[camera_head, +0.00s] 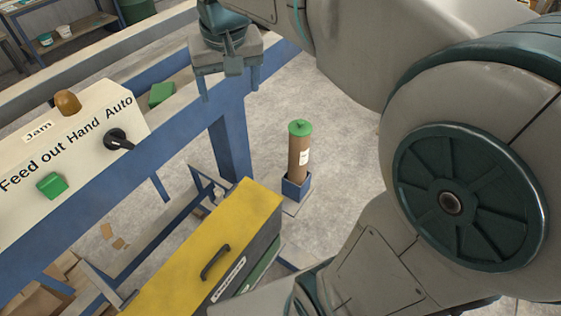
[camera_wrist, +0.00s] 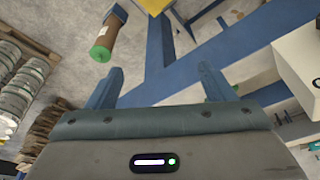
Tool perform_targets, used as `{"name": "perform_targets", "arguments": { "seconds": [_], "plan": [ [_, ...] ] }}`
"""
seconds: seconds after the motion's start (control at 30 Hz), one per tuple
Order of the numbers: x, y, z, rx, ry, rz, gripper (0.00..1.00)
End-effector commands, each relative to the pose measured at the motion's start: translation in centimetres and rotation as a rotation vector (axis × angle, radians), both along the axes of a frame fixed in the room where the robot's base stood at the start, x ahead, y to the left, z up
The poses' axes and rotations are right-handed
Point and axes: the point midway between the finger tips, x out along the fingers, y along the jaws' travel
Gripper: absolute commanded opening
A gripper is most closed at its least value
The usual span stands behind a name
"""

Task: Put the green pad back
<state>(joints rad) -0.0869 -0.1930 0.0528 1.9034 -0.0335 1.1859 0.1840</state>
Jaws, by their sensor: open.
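A flat green pad (camera_head: 161,95) lies at the blue frame, just behind the right end of the control box, in the head view. My gripper (camera_head: 230,90) is to the right of the pad, above the blue frame, its two blue fingers apart with nothing between them. In the wrist view my gripper (camera_wrist: 161,72) also shows spread, empty fingers. A bit of green (camera_wrist: 236,89) shows behind the right finger there, mostly hidden; I cannot tell for sure that it is the pad.
The control box (camera_head: 75,150) has a green button, a black knob and an amber lamp. A brown roll with a green cap (camera_head: 299,155) stands in a blue holder on the floor. A yellow-topped box (camera_head: 190,255) with a black handle is in front.

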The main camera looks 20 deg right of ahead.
Motion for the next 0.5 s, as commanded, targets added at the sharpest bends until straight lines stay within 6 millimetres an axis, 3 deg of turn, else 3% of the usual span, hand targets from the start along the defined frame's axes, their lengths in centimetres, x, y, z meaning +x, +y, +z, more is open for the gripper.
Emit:
{"name": "perform_targets", "arguments": {
  "seconds": [0.03, 0.23, 0.4, 0.5],
  "plan": [
    [-2.1, -0.9, -1.0, -0.001, -0.016, 0.002, 0.76],
    [-8.7, -3.2, -5.6, -0.004, -0.072, 0.023, 0.76],
    [-12.2, -4.1, -8.8, -0.007, -0.105, 0.034, 0.76],
    [-13.2, -4.5, -9.8, -0.007, -0.114, 0.037, 0.76]
  ]
}}
